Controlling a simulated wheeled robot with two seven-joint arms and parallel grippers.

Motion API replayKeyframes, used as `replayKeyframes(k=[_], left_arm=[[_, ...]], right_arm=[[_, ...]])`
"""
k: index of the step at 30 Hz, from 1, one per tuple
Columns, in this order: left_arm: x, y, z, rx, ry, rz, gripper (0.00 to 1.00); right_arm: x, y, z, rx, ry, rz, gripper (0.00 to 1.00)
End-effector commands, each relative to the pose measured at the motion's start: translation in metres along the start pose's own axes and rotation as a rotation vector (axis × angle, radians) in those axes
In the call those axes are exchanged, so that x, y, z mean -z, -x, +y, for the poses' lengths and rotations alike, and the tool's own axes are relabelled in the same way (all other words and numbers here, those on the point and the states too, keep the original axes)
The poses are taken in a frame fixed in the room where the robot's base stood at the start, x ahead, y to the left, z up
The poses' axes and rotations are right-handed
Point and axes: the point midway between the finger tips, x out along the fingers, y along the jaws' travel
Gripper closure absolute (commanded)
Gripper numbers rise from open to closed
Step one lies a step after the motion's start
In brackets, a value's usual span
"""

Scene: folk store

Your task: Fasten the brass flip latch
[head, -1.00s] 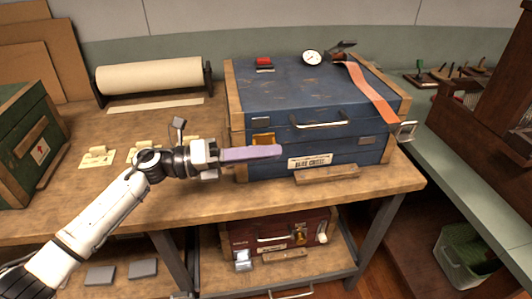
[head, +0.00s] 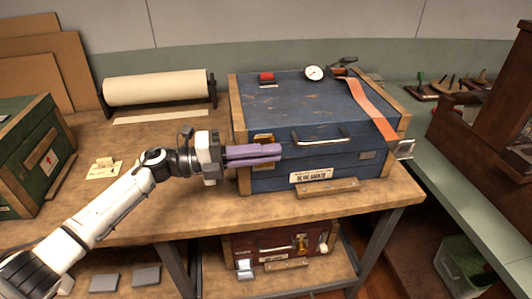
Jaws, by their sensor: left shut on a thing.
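The blue trunk (head: 310,113) stands shut on the wooden workbench. Its brass flip latch (head: 263,137) is at the left of the front face, near the lid seam. Only its upper part shows, as the purple fingers cover the rest. My left gripper (head: 276,151) reaches in from the left along the trunk's front, its fingers right at the latch. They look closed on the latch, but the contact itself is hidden. My right gripper is not in view.
A silver handle (head: 320,140) and a paper label (head: 311,175) are on the trunk's front. A wooden block (head: 328,188) lies before it. An orange strap (head: 368,108), a dial (head: 314,73) and a red item (head: 267,77) lie on the lid. A paper roll (head: 155,87) stands behind left.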

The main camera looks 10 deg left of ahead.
Motion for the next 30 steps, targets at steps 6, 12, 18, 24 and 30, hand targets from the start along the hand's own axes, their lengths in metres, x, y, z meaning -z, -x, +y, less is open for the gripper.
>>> replayKeyframes(k=[6,12,18,24,30], left_arm=[[-0.005,0.000,-0.008,0.012,-0.008,-0.011,1.00],[-0.005,0.000,-0.007,0.010,-0.007,-0.010,0.74],[-0.003,0.000,-0.004,0.005,-0.004,-0.006,0.74],[-0.003,0.015,0.000,0.001,-0.003,-0.006,0.74],[-0.002,0.054,0.000,0.001,-0.005,-0.007,0.74]], right_arm=[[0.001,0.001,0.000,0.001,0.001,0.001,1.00],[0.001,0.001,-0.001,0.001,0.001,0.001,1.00],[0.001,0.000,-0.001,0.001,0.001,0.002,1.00],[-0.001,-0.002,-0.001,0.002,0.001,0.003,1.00],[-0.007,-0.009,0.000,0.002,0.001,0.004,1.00]])
